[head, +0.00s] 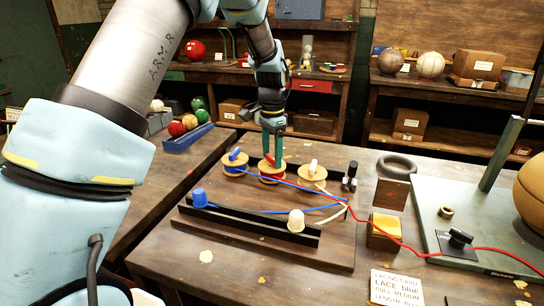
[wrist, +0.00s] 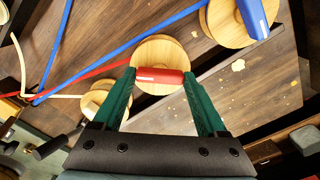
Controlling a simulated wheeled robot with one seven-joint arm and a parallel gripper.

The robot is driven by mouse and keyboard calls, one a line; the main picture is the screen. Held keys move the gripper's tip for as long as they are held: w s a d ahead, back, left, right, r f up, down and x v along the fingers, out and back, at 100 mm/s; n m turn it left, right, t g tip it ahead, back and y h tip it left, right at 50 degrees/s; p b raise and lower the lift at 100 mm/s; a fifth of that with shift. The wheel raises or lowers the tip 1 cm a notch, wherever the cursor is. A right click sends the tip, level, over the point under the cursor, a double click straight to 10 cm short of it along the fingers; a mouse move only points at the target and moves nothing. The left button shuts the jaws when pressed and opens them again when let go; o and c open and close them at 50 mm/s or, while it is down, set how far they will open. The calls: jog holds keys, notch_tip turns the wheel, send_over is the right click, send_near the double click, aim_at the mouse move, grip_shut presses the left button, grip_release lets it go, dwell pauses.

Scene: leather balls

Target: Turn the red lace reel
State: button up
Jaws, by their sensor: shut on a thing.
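The red lace reel (head: 272,178) stands between two other reels on a wooden stand on the table. It has pale wooden discs, and a red handle (wrist: 160,75) lies across its top. A red lace (head: 352,204) runs from it to the right. My gripper (head: 272,155) points down over this reel. In the wrist view my two green fingers (wrist: 162,84) are shut on the red handle, one at each end.
A reel with blue lace (head: 235,166) stands close on the left and one with cream lace (head: 313,174) close on the right. A yellow block (head: 385,225) and grey ring (head: 397,166) are to the right.

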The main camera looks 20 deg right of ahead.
aim_at(271, 157)
jog(key=shift+m, duration=0.5)
jog(key=shift+r, duration=0.1)
jog(key=o, duration=1.3)
notch_tip(271, 157, up, 11)
jog(key=b, duration=0.2)
jog(key=shift+b, duration=0.3)
